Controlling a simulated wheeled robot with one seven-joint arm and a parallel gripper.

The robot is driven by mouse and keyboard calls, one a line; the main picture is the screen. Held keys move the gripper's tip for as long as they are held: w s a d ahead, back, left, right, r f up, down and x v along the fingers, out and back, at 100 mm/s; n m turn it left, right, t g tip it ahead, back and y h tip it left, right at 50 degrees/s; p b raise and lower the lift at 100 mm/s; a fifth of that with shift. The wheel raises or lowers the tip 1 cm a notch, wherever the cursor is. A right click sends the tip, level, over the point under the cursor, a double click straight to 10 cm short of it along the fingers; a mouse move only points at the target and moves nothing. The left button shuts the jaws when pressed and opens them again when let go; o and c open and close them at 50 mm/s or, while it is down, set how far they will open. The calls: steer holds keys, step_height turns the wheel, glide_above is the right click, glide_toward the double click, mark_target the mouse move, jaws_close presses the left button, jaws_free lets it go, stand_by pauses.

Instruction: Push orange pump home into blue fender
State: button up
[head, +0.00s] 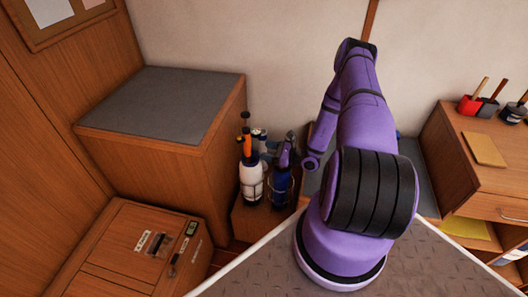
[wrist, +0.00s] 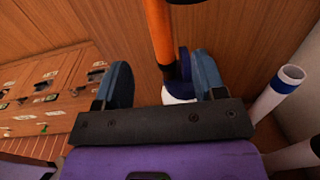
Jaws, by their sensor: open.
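The orange pump (head: 247,143) stands upright with a black handle, in the left part of the rack in the head view. Its lower end meets the top of a white fender body (head: 251,178); how deep it sits is not clear. A dark blue fender (head: 281,186) stands just right of it. In the wrist view the orange pump (wrist: 158,35) runs down between my gripper's blue fingers (wrist: 161,62), which are apart. Its lower end is by a dark blue and white top (wrist: 180,92), partly hidden by my gripper. I cannot tell whether the fingers touch anything.
A wooden locker with a grey top (head: 165,100) stands left of the fenders. A low wooden cabinet (head: 140,250) is in front of it. A white tube with a blue band (wrist: 280,90) is at the right in the wrist view. A desk (head: 490,150) stands at the right.

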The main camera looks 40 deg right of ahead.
mark_target(249, 145)
steer(key=x, duration=1.1)
steer(key=shift+f, duration=0.4)
steer(key=c, duration=1.1)
steer(key=shift+r, duration=3.25)
steer(key=shift+c, duration=0.2)
steer(key=shift+d, duration=0.1)
